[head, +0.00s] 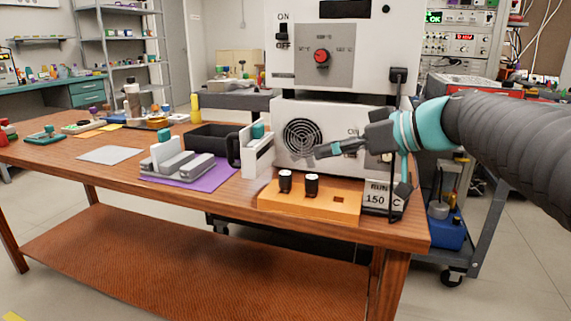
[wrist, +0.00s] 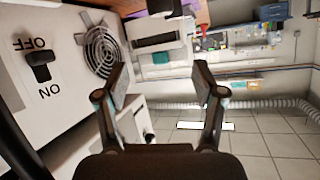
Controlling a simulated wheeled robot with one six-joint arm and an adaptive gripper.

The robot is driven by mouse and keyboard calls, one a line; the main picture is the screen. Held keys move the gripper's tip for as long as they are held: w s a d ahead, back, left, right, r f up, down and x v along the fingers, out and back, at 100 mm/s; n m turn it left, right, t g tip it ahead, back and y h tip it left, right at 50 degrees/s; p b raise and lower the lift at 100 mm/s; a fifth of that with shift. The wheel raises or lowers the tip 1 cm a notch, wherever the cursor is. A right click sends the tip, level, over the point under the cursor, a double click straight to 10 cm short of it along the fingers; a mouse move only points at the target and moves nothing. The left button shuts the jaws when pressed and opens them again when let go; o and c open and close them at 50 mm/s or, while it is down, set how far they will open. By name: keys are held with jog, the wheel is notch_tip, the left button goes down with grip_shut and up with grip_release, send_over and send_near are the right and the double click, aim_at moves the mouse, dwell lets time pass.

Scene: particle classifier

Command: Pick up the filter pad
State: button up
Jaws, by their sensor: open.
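No object is clearly marked as the filter pad. A flat pale grey sheet (head: 110,155) lies on the wooden table at the left. A white upright piece (head: 165,151) stands at a grey slotted block (head: 190,166) on a purple mat (head: 205,178). I cannot tell which of these, if either, is the pad. My gripper (head: 322,152) is in front of the white machine's fan grille, above the table and right of these things. In the wrist view my gripper (wrist: 158,80) has its two fingers wide apart with nothing between them.
A white holder with a teal knob (head: 257,152) stands beside a black bin (head: 212,143). An orange block (head: 310,202) with two black-sided cylinders and a "RUN 150 C" sign (head: 383,199) are at the front right. The white machine (head: 300,130) stands behind. Bottles crowd the far left.

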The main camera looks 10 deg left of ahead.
jog(key=w+a+r+n+y, duration=0.2)
jog(key=w+r+n, duration=0.1)
jog(key=w, duration=0.1)
send_near(262, 126)
jog(key=f+x, duration=0.1)
jog(key=x, duration=0.3)
jog(key=shift+w+a+r+y, duration=0.2)
jog(key=shift+w+a+y, duration=0.1)
jog(key=shift+a, duration=0.1)
jog(key=p+x, duration=0.1)
jog(key=x, duration=0.3)
jog(key=shift+s, duration=0.2)
jog(key=c, duration=1.2)
jog(key=shift+r, duration=0.1)
jog(key=shift+c, duration=0.2)
